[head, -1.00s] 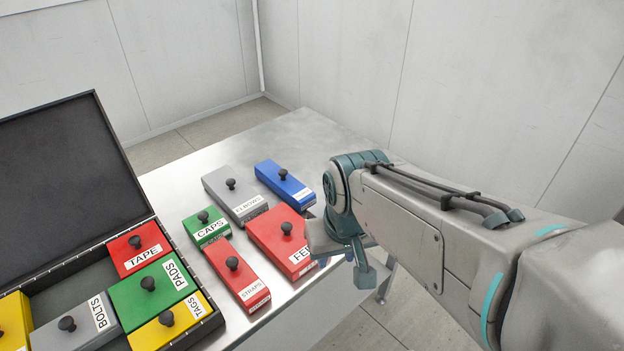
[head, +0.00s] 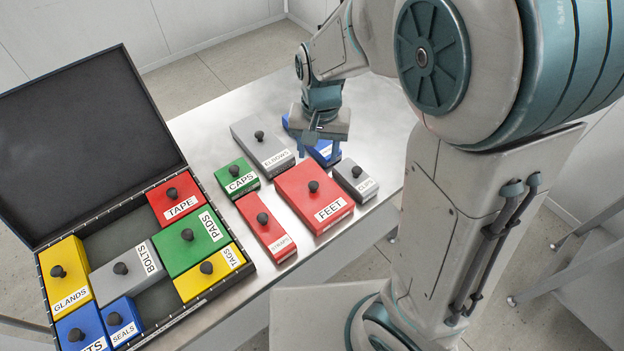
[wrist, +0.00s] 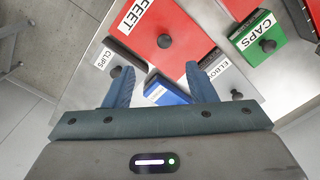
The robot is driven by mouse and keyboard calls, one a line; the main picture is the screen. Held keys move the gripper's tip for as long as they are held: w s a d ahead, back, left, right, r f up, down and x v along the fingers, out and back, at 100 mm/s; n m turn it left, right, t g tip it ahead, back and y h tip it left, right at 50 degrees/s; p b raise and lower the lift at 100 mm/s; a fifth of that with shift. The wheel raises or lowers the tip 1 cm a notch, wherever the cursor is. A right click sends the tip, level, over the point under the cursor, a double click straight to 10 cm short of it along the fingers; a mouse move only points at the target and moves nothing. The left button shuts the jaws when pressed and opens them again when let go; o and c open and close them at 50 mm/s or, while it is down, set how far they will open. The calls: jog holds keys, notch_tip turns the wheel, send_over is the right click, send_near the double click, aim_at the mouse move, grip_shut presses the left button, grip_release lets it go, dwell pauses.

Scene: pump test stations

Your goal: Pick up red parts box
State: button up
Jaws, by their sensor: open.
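Three red boxes with black knobs show in the head view. The large FEET box (head: 312,192) lies on the metal table, with the narrow STRAPS box (head: 264,226) to its left. The TAPE box (head: 174,200) sits in the open black case (head: 203,320). My gripper (head: 319,152) is open, pointing down over the blue box (head: 326,153), just beyond the FEET box, and partly hides the blue box. In the wrist view, my fingers (wrist: 159,70) are apart with nothing held; the FEET box (wrist: 180,40) lies ahead of them and the blue box (wrist: 165,92) shows between them.
A grey CLIPS box (head: 355,179) stands close right of the FEET box. A grey ELBOWS box (head: 262,145) and a green CAPS box (head: 237,177) lie to its left. The case holds several more coloured boxes. The table (head: 225,108) is bare at the back.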

aim_at(314, 184)
jog(key=f, duration=1.4)
jog(key=shift+w+a, duration=0.4)
jog(key=shift+r, duration=0.1)
grip_shut()
